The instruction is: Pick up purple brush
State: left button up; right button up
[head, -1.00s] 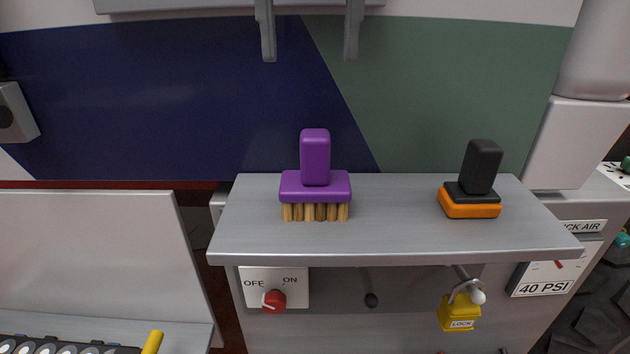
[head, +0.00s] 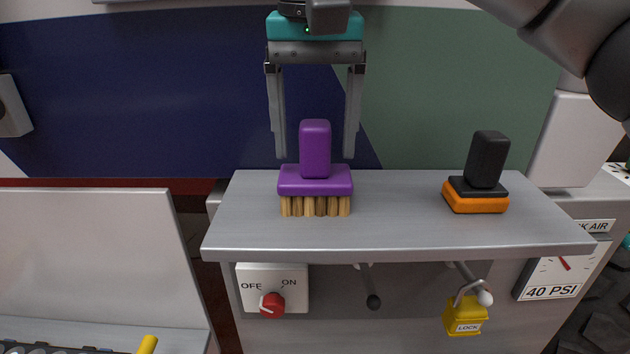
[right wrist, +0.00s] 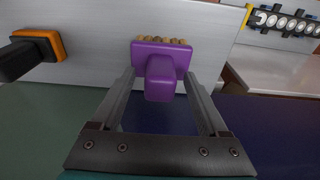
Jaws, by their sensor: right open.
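The purple brush (head: 315,181) stands upright on the grey shelf (head: 400,235), with tan bristles down and its block handle up. It also shows in the right wrist view (right wrist: 161,60). My right gripper (head: 315,157) is open and points down from above. In the head view its two fingers lie on either side of the purple handle. In the right wrist view the handle (right wrist: 160,80) shows between the fingers, with gaps at both sides. I cannot tell how far the fingertips are from the handle in depth. My left gripper is not in view.
A black and orange block tool (head: 478,175) stands on the right of the shelf. Below the shelf are a red OFF/ON knob (head: 272,304), a dark-tipped lever (head: 372,298) and a yellow lock (head: 466,317). The blue and green wall stands close behind the shelf.

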jog(key=shift+c, duration=0.3)
grip_shut()
dwell(0.3)
dwell(0.8)
